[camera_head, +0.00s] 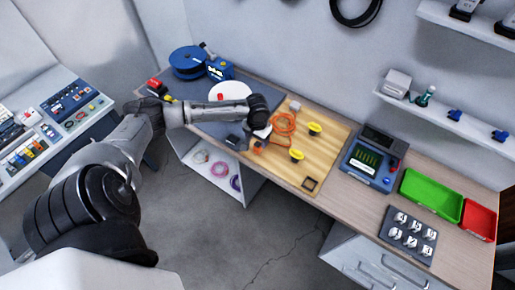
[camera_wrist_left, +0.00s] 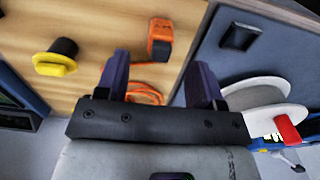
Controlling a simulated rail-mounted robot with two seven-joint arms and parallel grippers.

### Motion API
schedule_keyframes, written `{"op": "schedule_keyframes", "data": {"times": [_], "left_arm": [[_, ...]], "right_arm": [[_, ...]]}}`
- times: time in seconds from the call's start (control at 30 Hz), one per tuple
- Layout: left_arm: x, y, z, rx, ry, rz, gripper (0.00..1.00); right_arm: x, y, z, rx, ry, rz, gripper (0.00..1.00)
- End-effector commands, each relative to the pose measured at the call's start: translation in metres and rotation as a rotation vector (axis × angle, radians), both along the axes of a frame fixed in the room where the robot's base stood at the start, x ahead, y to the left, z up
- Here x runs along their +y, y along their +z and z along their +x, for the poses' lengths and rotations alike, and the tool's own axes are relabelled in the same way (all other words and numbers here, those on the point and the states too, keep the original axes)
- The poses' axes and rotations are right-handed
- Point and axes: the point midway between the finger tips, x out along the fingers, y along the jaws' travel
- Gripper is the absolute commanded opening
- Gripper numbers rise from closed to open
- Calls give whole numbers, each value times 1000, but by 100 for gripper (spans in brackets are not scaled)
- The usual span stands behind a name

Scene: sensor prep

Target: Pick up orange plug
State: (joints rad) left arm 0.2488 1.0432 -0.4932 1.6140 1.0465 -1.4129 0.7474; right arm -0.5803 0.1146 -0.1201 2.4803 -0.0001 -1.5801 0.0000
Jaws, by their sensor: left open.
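The orange plug (camera_wrist_left: 160,38) is a small orange block with a dark face, lying on the wooden board (camera_wrist_left: 105,20) in the left wrist view. In the head view an orange bit, probably the plug (camera_head: 259,147), shows beside my gripper. An orange cable (camera_head: 284,124) lies coiled on the board; part of the cable (camera_wrist_left: 145,92) shows between my fingers in the wrist view. My left gripper (camera_wrist_left: 160,72) is open and empty, its fingers pointing toward the plug, which is beyond the fingertips. It also shows in the head view (camera_head: 250,138), partly hidden by my wrist. My right gripper is not seen.
Two yellow-and-black parts (camera_head: 315,129) (camera_head: 296,154) stand on the board. A blue device (camera_head: 370,160), a green tray (camera_head: 431,196) and a red tray (camera_head: 479,220) are to the right. A white reel (camera_wrist_left: 265,100) is close to my right finger in the wrist view.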

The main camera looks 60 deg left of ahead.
Motion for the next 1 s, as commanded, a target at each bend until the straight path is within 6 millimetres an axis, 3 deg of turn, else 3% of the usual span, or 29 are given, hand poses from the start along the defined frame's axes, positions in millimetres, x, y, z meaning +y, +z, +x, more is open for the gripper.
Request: {"op": "schedule_keyframes", "data": {"times": [0.33,0.7,1.0], "left_arm": [[0,-22,1,1,1,0,62],[3,-63,3,-1,-2,0,62],[3,-66,3,-1,-2,2,62]], "right_arm": [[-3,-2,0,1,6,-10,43],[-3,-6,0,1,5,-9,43],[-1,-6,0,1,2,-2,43]]}}
